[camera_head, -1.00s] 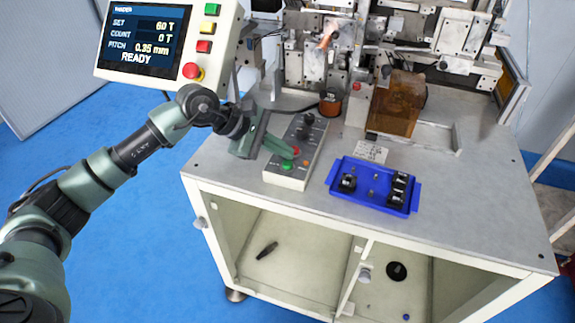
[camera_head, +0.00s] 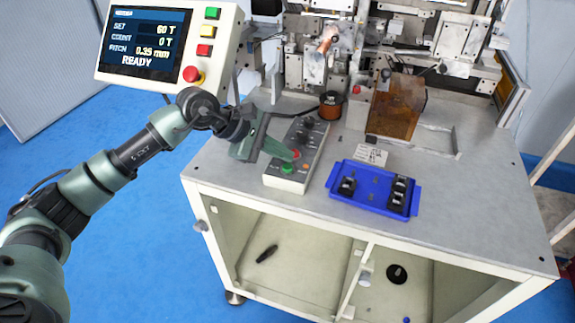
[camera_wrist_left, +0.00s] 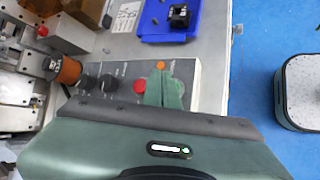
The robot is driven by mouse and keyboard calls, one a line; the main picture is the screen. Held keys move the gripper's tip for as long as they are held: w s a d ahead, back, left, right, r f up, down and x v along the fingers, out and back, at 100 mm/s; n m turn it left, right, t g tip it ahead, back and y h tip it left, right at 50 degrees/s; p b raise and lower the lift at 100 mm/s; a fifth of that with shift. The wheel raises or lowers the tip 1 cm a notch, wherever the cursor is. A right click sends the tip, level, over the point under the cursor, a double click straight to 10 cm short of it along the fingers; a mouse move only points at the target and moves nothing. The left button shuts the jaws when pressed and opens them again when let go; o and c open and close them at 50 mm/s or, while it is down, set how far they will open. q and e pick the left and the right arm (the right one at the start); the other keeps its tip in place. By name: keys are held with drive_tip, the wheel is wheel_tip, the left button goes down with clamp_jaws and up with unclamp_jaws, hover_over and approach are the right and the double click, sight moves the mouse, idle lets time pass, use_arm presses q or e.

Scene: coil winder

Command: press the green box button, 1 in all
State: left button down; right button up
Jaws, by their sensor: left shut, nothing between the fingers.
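The grey control box (camera_head: 270,180) lies on the table top, with a green button (camera_head: 287,168) near its front end. Its red button (camera_head: 296,153) shows just behind; it also shows in the left wrist view (camera_wrist_left: 140,86). My left gripper (camera_head: 292,156) is shut and empty, its fingertips low over the front part of the box, just behind the green button. In the left wrist view the closed fingers (camera_wrist_left: 164,90) cover where the green button sits. I cannot tell whether the fingertips touch the box. My right gripper is not in view.
A blue tray (camera_head: 334,184) with black parts stands to the right of the box. A spool of copper wire (camera_head: 330,105) and the winding machine stand behind. A display panel (camera_head: 140,40) reading READY is at upper left. Shelves lie open below the table.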

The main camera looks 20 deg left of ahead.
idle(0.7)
use_arm(q)
drive_tip(key=shift+f+b, duration=0.4)
drive_tip(key=shift+b, duration=0.3)
